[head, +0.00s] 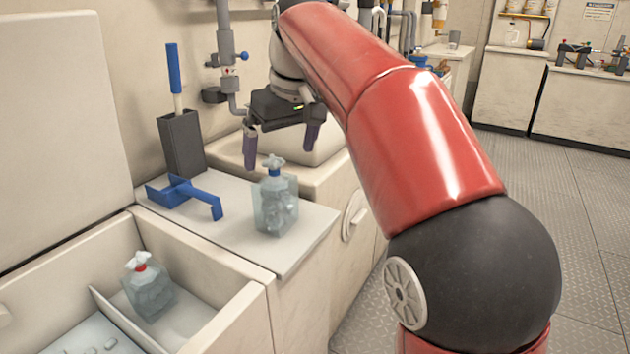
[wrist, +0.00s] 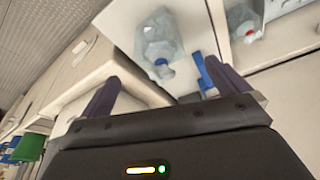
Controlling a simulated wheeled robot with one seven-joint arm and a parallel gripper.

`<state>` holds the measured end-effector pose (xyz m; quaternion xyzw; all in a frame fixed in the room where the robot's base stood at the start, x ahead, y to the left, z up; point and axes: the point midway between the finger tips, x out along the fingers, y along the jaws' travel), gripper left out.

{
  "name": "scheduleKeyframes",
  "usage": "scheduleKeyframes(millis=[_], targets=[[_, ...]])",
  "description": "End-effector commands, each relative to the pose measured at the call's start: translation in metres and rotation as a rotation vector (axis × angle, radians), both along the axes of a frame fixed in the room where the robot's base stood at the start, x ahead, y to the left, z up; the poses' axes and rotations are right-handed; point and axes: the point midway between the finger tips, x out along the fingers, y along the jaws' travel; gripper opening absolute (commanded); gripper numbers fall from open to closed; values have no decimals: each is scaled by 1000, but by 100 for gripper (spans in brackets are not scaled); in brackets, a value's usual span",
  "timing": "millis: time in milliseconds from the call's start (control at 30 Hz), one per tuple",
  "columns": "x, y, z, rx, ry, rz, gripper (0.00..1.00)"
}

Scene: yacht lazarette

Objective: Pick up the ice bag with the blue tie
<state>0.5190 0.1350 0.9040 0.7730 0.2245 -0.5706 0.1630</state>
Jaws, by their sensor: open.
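The ice bag with the blue tie (head: 275,207) stands upright on the pale counter, clear and filled with ice. It also shows in the wrist view (wrist: 160,42), its blue tie toward my gripper. A second ice bag with a red tie (head: 149,290) sits in the open bin at lower left, and it shows at upper right in the wrist view (wrist: 243,20). My gripper (head: 281,148) is open and empty, fingers pointing down, above and slightly behind the blue-tied bag. In the wrist view its two fingers (wrist: 160,90) are spread apart, with the bag beyond them.
The open bin (head: 215,262) has a raised lid at left. Pipes (head: 226,50) run up the wall near my gripper.

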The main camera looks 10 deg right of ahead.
Motion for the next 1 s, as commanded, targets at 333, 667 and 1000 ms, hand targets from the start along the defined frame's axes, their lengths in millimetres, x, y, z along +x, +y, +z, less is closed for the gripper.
scheduleKeyframes(millis=[333, 667, 1000], targets=[[11, 11, -30, -4, 2, 12, 100], [24, 20, -69, -4, 1, 10, 100], [25, 21, -71, -4, -1, 9, 92]])
